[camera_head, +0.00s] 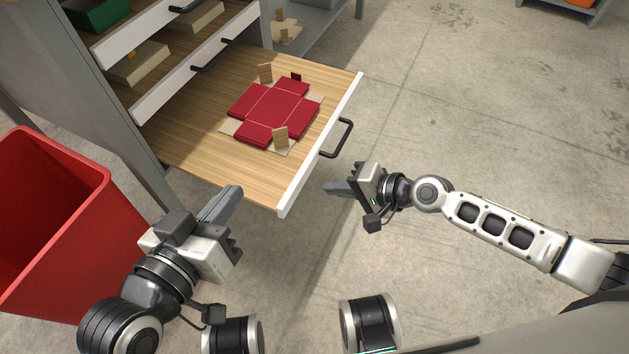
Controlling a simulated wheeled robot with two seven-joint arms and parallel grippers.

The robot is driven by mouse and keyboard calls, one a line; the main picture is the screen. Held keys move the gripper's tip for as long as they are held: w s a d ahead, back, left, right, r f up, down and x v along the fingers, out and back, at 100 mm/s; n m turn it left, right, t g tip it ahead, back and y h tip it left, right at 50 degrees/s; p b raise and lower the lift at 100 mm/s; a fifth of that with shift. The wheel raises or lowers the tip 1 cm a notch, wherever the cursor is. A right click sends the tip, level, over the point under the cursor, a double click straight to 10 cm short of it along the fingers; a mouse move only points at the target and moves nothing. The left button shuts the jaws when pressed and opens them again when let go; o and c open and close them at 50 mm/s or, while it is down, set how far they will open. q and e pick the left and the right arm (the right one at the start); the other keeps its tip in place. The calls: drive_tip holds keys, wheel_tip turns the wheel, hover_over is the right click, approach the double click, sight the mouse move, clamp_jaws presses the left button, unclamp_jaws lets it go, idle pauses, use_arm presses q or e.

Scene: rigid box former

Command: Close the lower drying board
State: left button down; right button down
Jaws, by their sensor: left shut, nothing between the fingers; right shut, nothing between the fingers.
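The lower drying board (190,142) is a wooden drawer-like board pulled far out of the grey rack. It has a white front edge (318,150) with a black handle (338,139). A red unfolded box blank (272,108) lies flat on it with small wooden pieces standing at its edges. My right gripper (338,187) is shut and empty, just in front of the board's front edge, below the handle in the picture and apart from it. My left gripper (222,203) is shut and empty, near the board's lower left side.
Two upper boards with white fronts (178,78) sit further in; they carry a green box (97,13) and beige pieces. A red bin (62,225) stands at the left, close to my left arm. The concrete floor on the right is mostly free.

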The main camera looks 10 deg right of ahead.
sight(301, 181)
drive_tip(key=shift+w+a+f, duration=0.2)
drive_tip(key=shift+w+a, duration=0.55)
drive_tip(key=shift+a, duration=0.3)
drive_tip(key=shift+w+a+f, duration=0.15)
drive_tip(key=shift+w+a, duration=0.55)
drive_tip(key=shift+a, duration=0.35)
